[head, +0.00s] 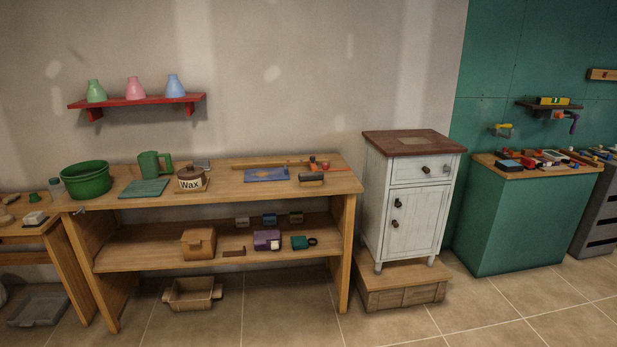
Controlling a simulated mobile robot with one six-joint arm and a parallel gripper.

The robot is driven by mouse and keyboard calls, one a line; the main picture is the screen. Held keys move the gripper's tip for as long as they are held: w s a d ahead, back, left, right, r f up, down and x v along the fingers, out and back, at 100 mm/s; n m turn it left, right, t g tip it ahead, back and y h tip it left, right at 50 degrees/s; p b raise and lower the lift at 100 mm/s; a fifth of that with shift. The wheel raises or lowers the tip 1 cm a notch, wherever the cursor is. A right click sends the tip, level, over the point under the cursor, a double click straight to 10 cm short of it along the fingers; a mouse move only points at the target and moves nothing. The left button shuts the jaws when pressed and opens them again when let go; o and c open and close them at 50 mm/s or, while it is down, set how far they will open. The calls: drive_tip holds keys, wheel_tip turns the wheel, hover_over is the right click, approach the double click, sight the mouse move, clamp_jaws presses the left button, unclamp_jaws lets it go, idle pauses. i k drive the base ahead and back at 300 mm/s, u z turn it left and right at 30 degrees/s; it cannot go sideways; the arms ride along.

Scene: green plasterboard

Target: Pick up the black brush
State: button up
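No black brush can be picked out with certainty. A small block with a dark top and a tan lower part (311,179) lies near the right end of the wooden workbench top (225,190); it may be a brush, but it is too small to tell. Small dark items (510,165) also lie on the green cabinet (515,225) at the right, too small to name. My gripper is not in view.
The workbench holds a green tub (86,181), a green mug (152,164), a wax pot (190,178) and a blue sheet (266,174). A white cabinet (410,200) stands on a wooden step (402,286). A tan bin (193,293) sits under the bench. The tiled floor in front is clear.

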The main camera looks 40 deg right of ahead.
sight(315, 179)
drive_tip(key=z, duration=0.25)
drive_tip(key=i, duration=1.45)
drive_tip(key=u, duration=0.3)
